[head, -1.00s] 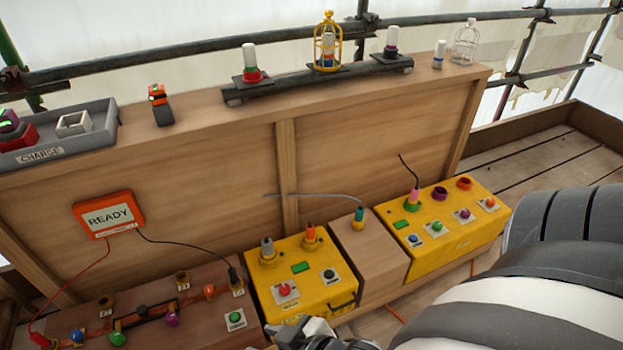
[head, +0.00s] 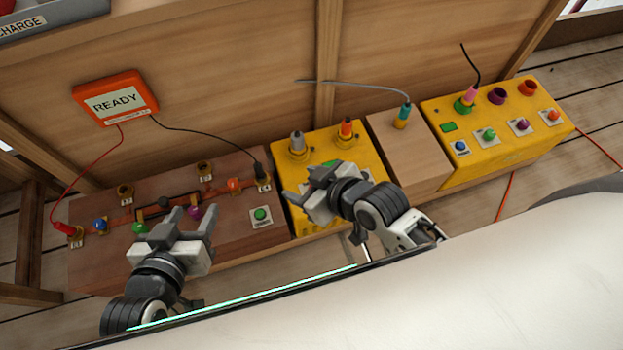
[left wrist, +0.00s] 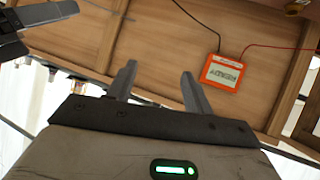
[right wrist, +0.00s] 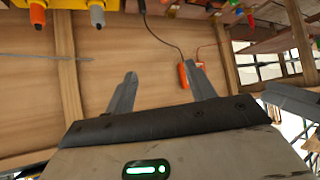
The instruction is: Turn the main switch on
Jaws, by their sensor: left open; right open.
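The yellow switch box (head: 372,153) stands in the middle of the head view, with a grey plug (head: 297,143) and an orange plug (head: 346,129) on top. Its red button and the label reading MAIN, seen earlier, are hidden behind my right gripper now. My right gripper (head: 312,184) is open and empty, in front of the box; I cannot tell how near it is. My left gripper (head: 191,219) is open and empty, in front of the brown wooden panel box. In both wrist views the fingers stand apart with nothing between them.
The brown panel box (head: 100,270) bears a green button (head: 261,214) and several coloured knobs. A wooden block (head: 405,150) and another yellow box (head: 510,150) stand right.

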